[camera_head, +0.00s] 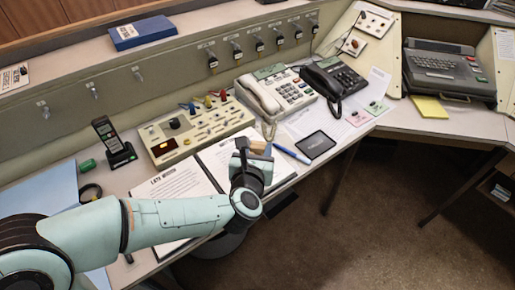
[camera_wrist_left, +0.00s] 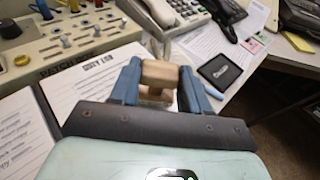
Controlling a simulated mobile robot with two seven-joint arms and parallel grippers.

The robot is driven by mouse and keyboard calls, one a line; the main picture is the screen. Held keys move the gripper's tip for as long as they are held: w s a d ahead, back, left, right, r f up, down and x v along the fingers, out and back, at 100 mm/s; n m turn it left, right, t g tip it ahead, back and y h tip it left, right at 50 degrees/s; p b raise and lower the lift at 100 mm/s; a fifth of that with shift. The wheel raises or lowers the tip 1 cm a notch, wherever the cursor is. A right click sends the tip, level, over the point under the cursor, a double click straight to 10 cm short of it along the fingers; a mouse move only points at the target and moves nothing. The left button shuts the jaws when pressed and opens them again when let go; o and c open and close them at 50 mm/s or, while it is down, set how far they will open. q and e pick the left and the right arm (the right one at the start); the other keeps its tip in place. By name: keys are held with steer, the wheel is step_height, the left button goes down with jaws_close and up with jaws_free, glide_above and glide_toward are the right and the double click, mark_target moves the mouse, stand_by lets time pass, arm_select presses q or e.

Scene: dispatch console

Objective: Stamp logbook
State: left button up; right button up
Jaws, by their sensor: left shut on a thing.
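The logbook (camera_head: 172,188) lies open on the desk, with two white pages; the wrist view shows its right page, headed "Duty Log" (camera_wrist_left: 88,78). My left gripper (camera_head: 252,152) is over the right page's right side. It is shut on a wooden stamp (camera_wrist_left: 160,73), whose block sits between the blue fingers. A little of the stamp (camera_head: 259,146) also shows in the head view. Its lower end is hidden, so I cannot tell whether it touches the page. A dark ink pad (camera_head: 315,145) lies to the right, apart from the gripper. My right gripper is out of view.
A blue pen (camera_head: 292,153) lies between the gripper and the ink pad. The beige patch panel (camera_head: 200,130) and corded phones (camera_head: 275,92) stand behind. A handheld radio (camera_head: 113,142) stands left. The desk's front edge is close to the gripper.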

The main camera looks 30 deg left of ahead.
arm_select(q)
steer(key=shift+f+b, duration=0.85)
steer(key=shift+b, duration=0.05)
stand_by(2.3)
steer(key=shift+r, duration=0.15)
step_height(320, 180, up, 7)
steer(key=p, duration=0.5)
steer(key=shift+r, duration=0.1)
stand_by(0.6)
